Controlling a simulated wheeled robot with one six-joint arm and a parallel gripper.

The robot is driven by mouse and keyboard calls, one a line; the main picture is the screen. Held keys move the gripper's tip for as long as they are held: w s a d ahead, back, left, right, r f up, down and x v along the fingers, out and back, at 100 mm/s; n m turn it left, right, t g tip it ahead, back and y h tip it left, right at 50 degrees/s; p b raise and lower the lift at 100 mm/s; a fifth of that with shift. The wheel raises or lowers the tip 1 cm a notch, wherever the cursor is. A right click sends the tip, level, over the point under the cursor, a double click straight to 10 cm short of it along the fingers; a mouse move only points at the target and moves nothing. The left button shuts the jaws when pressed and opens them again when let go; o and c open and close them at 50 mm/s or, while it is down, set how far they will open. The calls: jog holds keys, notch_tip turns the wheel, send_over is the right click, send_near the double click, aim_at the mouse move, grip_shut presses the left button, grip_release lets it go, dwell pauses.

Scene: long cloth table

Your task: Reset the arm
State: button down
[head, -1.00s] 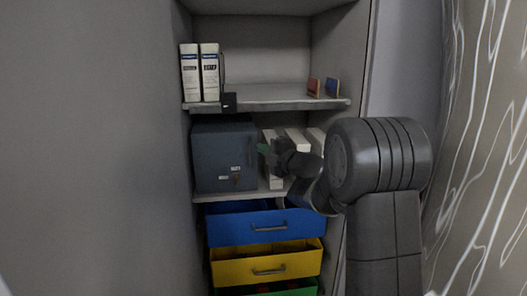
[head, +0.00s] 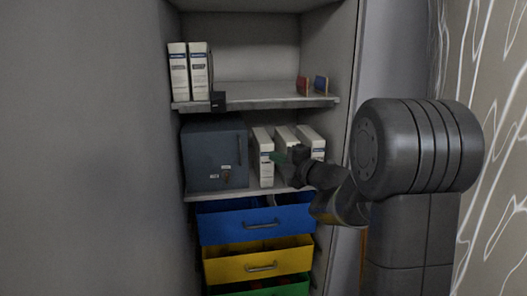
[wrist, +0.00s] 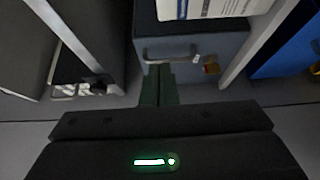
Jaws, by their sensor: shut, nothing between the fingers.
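My gripper (head: 280,158) is in front of the middle shelf in the head view, with its dark green fingertips pointing left. In the wrist view its two fingers (wrist: 159,84) lie side by side, closed together with nothing between them. My arm extends from the right side of the head view toward the shelf. The gripper covers part of the white binders (head: 263,158) behind it.
A dark grey safe (head: 213,155) stands left of the binders; its handle shows in the wrist view (wrist: 170,57). Below are open blue (head: 262,226), yellow (head: 258,264) and green drawers (head: 265,290). An upper shelf (head: 255,102) holds two white binders (head: 189,72).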

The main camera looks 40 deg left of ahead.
aim_at(246, 145)
jog(key=shift+s+d, duration=0.2)
jog(key=shift+d, duration=1.55)
jog(key=a, duration=0.4)
jog(key=w+a, duration=0.1)
jog(key=a, duration=0.4)
jog(key=a+b, duration=0.1)
jog(key=a, duration=0.3)
jog(key=shift+w+a, duration=0.25)
jog(key=shift+a, duration=0.05)
jog(key=shift+d, duration=0.1)
